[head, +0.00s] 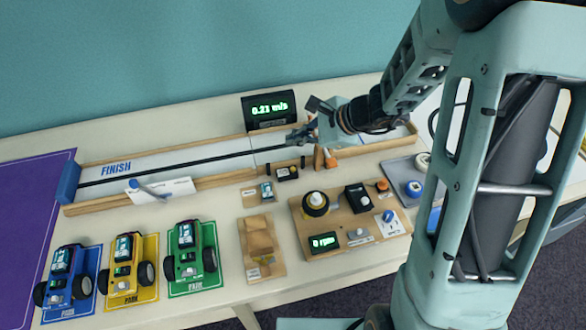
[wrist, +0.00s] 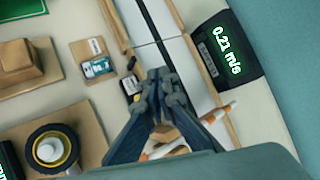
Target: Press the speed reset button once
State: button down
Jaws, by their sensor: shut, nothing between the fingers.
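The speed display (head: 268,110) is a black box behind the track with green digits; it also shows in the wrist view (wrist: 226,55), reading 0.21 m/s. A small black box with a yellow button (head: 287,173) sits at the track's front edge. It also shows in the wrist view (wrist: 131,87), just left of my fingertips; its label is too small to read, so I cannot confirm it is the speed reset. My gripper (head: 298,135) is shut and empty, held above the track near the display. It also shows in the wrist view (wrist: 160,76), partly covering the box's surroundings.
The wooden-edged track (head: 220,160) runs across the table. A wooden board (head: 300,228) with a motor, an rpm display and an orange button lies in front. Three toy cars (head: 190,250) stand on coloured parking mats at left. A grey tray (head: 398,172) is at right.

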notch_tip(320, 180, down, 7)
jog(key=b, duration=0.5)
jog(key=shift+f+b, duration=0.45)
jog(key=shift+b, duration=0.1)
jog(key=shift+f, duration=0.1)
dwell(0.7)
jog(key=shift+f+b, duration=0.35)
jog(key=shift+b, duration=0.25)
jog(key=shift+f+b, duration=0.4)
jog(key=shift+b, duration=0.1)
dwell(0.5)
jog(key=shift+r, duration=0.15)
jog(key=shift+r+p, duration=0.55)
jog(key=shift+r, duration=0.15)
jog(key=shift+r+p, duration=1.85)
jog(key=shift+r, duration=0.65)
